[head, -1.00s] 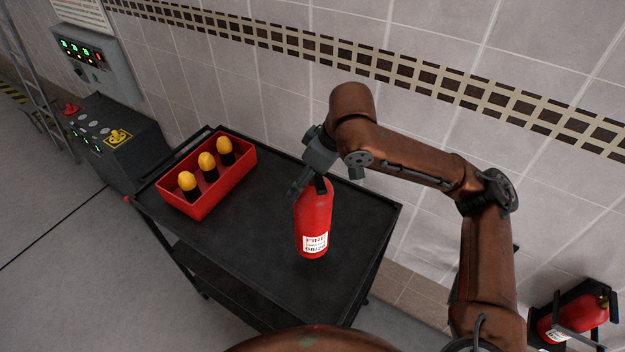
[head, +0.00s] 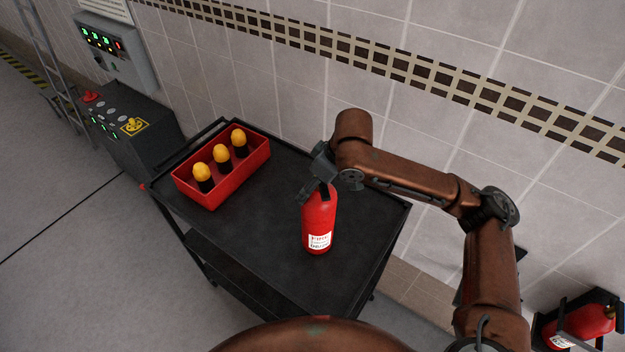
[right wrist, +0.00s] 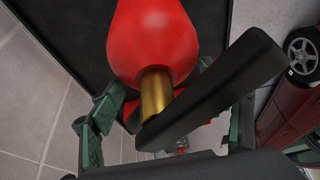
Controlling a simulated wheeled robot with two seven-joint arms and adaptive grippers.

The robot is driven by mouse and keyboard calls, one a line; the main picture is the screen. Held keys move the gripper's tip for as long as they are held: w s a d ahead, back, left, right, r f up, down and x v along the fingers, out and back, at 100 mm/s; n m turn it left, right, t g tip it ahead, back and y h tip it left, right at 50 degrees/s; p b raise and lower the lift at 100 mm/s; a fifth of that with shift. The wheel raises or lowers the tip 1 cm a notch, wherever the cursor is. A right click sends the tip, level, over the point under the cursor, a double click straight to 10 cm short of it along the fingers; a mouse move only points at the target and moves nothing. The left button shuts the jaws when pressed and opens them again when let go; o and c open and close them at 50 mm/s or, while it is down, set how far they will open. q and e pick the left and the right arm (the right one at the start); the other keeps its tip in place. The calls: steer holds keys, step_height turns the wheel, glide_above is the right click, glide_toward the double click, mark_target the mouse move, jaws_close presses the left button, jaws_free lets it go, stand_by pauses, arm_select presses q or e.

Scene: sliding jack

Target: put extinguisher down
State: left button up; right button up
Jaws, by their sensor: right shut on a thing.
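A red fire extinguisher (head: 319,222) with a white label stands upright at the black cart (head: 262,262), over the right part of its top. I cannot tell whether its base touches the surface. My right gripper (head: 318,185) is shut on the extinguisher at its top, near the handle. In the right wrist view the red body (right wrist: 152,40), its brass neck (right wrist: 156,92) and the black handle (right wrist: 215,90) show, with the green gripper fingers (right wrist: 150,112) around the neck area. My left gripper is not in view.
A red bin (head: 213,198) with several yellow-topped items stands on the cart's left part. A tiled wall (head: 440,110) runs behind. Another red extinguisher (head: 585,325) is in a holder at lower right. A control console (head: 125,125) stands at left.

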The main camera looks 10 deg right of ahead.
steer(key=shift+w+a+r, duration=0.1)
steer(key=shift+r, duration=0.2)
steer(key=o, duration=1.6)
steer(key=shift+f, duration=0.3)
steer(key=o, duration=0.5)
steer(key=b+v, duration=0.2)
steer(key=v, duration=1)
